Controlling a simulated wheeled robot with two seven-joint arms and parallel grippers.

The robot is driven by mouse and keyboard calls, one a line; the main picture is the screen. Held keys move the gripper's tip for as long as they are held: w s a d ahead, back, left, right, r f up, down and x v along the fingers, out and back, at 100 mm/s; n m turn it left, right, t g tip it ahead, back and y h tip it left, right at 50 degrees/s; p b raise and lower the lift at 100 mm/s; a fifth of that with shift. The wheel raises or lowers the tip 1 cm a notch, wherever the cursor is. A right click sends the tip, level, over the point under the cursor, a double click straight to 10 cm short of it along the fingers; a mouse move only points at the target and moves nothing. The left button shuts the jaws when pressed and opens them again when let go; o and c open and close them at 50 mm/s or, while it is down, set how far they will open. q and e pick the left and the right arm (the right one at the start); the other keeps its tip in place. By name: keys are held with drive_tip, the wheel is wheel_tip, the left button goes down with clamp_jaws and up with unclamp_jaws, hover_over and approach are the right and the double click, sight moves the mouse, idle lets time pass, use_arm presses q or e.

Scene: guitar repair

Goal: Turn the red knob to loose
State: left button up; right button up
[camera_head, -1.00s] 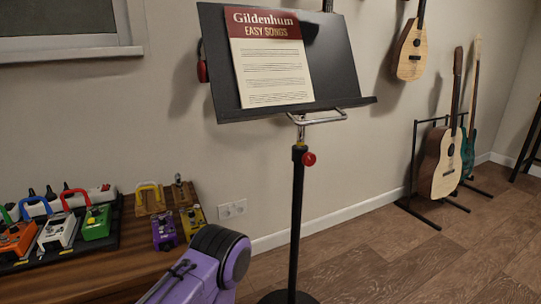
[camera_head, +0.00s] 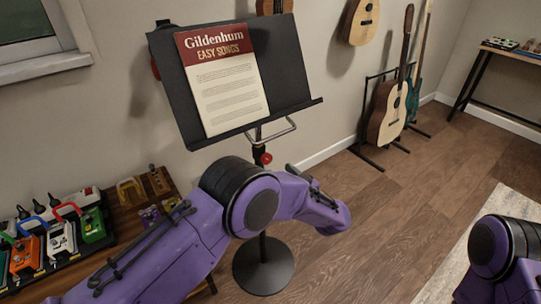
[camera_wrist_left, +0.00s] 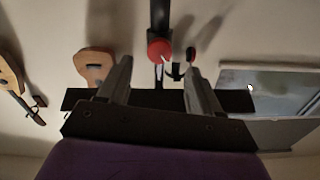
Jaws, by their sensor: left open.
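The red knob (camera_head: 265,158) sits on the black post of the music stand (camera_head: 263,262), below the desk, in the head view. My purple left arm stands in front of the post, and its gripper cannot be made out there. In the left wrist view, the open left gripper (camera_wrist_left: 159,78) has its two fingers apart and empty. The red knob (camera_wrist_left: 158,50) shows between the fingertips in that picture, on the dark post; how far beyond them I cannot tell. My right arm shows at the lower right of the head view, its gripper out of frame.
A song booklet (camera_head: 222,82) rests on the stand's desk. Effect pedals (camera_head: 61,238) crowd a wooden bench (camera_head: 128,222) at left. Guitars hang on the wall, and an acoustic guitar (camera_head: 388,112) stands at right. The wooden floor between is largely clear.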

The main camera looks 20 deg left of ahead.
sight(268, 161)
use_arm(q)
drive_tip(key=x, duration=0.6)
drive_tip(key=shift+w+a, duration=0.2)
drive_tip(key=shift+a, duration=0.1)
drive_tip(key=c, duration=1)
drive_tip(key=shift+d, duration=0.15)
drive_tip(key=shift+c, duration=0.2)
drive_tip(key=shift+s, duration=0.1)
